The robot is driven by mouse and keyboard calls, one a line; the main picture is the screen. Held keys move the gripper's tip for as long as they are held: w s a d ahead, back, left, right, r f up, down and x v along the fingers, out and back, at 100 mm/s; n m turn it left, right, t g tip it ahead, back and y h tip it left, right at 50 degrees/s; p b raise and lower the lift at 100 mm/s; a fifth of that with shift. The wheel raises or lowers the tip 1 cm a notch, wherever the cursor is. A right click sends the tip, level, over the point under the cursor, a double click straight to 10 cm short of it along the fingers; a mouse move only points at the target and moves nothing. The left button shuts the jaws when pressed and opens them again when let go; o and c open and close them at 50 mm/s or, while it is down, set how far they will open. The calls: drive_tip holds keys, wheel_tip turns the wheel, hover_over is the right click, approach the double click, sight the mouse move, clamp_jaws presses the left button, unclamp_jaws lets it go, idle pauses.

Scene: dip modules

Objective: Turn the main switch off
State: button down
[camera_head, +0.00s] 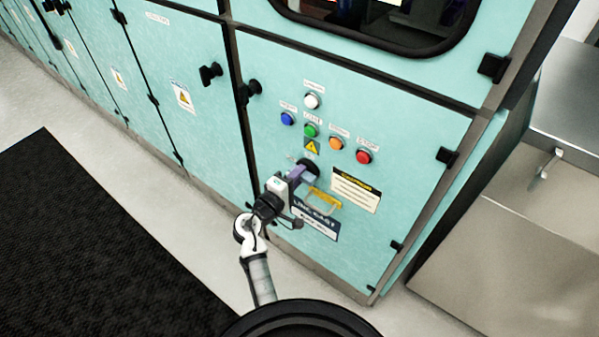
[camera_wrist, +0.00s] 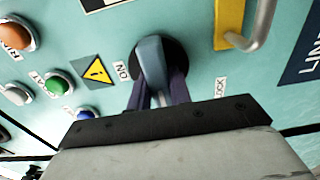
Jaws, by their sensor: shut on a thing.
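The main switch (camera_wrist: 152,62) is a grey-blue handle on a round black base, set in the turquoise cabinet door. In the wrist view an "ON" label (camera_wrist: 122,71) is left of it and a "LOCK" label (camera_wrist: 220,88) is at its lower right. My gripper (camera_wrist: 157,88) has its dark purple fingers on either side of the handle, shut on it. In the head view my gripper (camera_head: 300,174) is at the black switch base (camera_head: 311,167), and the handle is mostly hidden there.
A yellow-based metal handle (camera_head: 324,200) sits close at the right. Above are several coloured buttons, including a green one (camera_head: 310,130) and a red one (camera_head: 363,157). A steel bench (camera_head: 570,110) stands right of the cabinet. A black mat (camera_head: 90,240) lies on the floor at left.

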idle(0.3)
drive_tip(key=c, duration=1.3)
unclamp_jaws()
drive_tip(key=b+v, duration=0.3)
drive_tip(key=v, duration=1.1)
